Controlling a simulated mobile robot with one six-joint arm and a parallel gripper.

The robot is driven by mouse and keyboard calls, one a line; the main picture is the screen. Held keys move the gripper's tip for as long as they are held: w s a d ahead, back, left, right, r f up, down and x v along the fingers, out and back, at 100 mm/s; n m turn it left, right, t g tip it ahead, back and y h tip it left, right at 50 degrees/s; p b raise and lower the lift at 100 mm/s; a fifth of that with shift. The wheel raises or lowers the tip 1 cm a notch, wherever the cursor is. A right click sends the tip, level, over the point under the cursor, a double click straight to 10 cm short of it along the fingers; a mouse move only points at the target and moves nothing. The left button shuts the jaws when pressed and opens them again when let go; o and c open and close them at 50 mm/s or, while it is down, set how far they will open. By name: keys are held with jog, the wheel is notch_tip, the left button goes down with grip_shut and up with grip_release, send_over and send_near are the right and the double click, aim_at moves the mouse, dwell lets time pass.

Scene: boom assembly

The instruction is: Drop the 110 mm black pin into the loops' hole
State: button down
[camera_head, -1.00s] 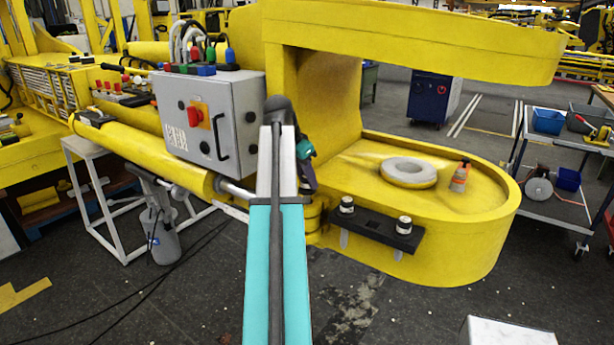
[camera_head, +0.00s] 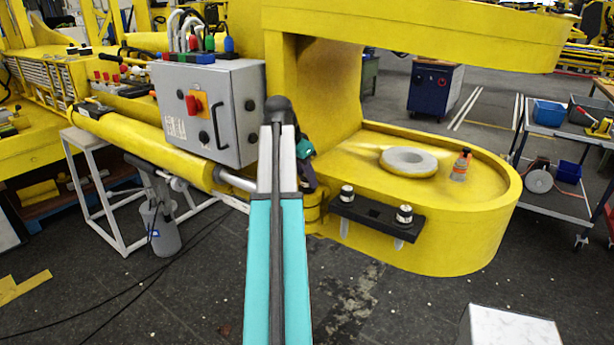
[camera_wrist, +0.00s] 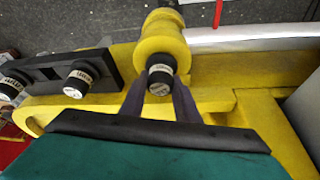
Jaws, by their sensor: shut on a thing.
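The black pin (camera_wrist: 160,76), with a white label band on its head, is between the two dark fingers of my gripper (camera_wrist: 160,98) in the wrist view. The gripper is shut on it. The pin's head appears against the yellow loops (camera_wrist: 163,38); its lower part is hidden, so I cannot tell whether its tip is in the hole. In the head view, the loops (camera_head: 312,212) show beside my arm, at the rod's end. My gripper (camera_head: 307,178) is mostly hidden behind my arm there, and the held pin is not visible.
A black holder (camera_head: 378,217) on the yellow boom's side carries two other pins (camera_head: 404,214); it also shows in the wrist view (camera_wrist: 47,66). A grey control box (camera_head: 210,112) stands left of my arm.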

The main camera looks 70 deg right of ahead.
jog(key=c, duration=1.3)
grip_release()
jog(key=shift+b+v, duration=2.2)
jog(key=shift+v, duration=4.7)
